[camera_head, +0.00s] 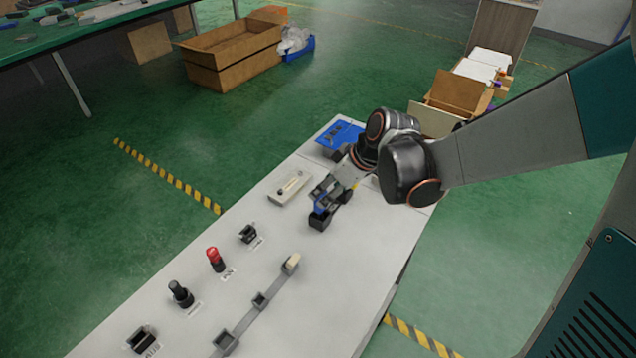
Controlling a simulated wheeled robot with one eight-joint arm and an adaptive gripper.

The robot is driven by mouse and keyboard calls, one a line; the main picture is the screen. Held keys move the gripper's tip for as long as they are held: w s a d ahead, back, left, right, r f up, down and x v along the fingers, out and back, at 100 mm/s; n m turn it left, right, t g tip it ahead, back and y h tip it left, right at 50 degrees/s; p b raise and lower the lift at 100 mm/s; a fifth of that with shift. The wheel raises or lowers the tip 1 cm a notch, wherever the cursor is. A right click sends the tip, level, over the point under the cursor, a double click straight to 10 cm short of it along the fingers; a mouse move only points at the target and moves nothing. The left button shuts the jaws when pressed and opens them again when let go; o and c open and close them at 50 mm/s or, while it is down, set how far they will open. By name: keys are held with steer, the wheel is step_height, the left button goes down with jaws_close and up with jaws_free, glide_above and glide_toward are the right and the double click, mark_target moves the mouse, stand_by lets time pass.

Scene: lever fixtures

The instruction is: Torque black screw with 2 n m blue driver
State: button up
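My gripper (328,206) hangs low over the white table, right of a beige plate fixture. A small blue part (320,205) shows at the gripper's fingers; it may be the blue driver, but I cannot tell whether it is held. A black block (320,220) is at the finger ends, and I cannot tell whether it is a fingertip or a separate thing. The beige plate (290,188) lies flat, with small details on top too small to make out. I cannot pick out the black screw.
The white table (345,285) carries a blue tray (339,135) at the far end, a red-topped fixture (215,258), a black knob fixture (181,293), small black fixtures (248,233) and a grey rail (245,318). Cardboard boxes (232,52) stand on the green floor behind.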

mark_target(323, 194)
steer(key=b+x, duration=0.1)
steer(key=x, duration=0.3)
steer(key=d+b+x, duration=0.1)
steer(key=x, duration=0.1)
steer(key=shift+w+f+b, duration=0.1)
steer(key=shift+w+b, duration=0.1)
steer(key=shift+b, duration=0.15)
steer(key=shift+w+a+f, duration=0.15)
steer(key=shift+a+f, duration=0.15)
steer(key=shift+f, duration=0.1)
steer(key=shift+r, duration=0.1)
steer(key=c, duration=1.2)
